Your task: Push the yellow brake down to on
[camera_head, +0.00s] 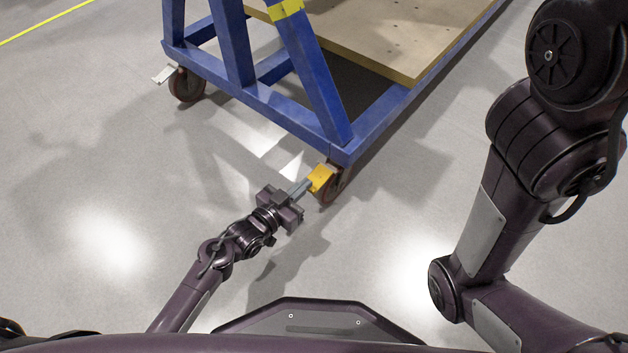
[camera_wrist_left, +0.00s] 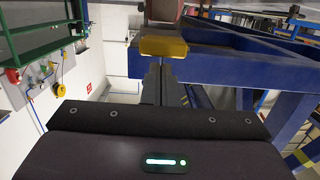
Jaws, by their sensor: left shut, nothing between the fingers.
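The yellow brake (camera_head: 320,178) is a small pedal on the caster wheel (camera_head: 332,190) at the near corner of the blue jig frame (camera_head: 345,150). My left gripper (camera_head: 306,185) is shut and empty, with its fingertips right at the brake's left side. In the left wrist view the yellow brake (camera_wrist_left: 164,47) lies just beyond the tips of my closed fingers (camera_wrist_left: 158,72). I cannot tell whether they touch it. My right arm shows at the right of the head view, but its gripper is out of the picture.
Another caster (camera_head: 187,85) with a pale pedal (camera_head: 164,74) is under the frame's far left corner. A wooden board (camera_head: 400,40) lies on the frame. The grey floor (camera_head: 100,150) left of the frame is clear.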

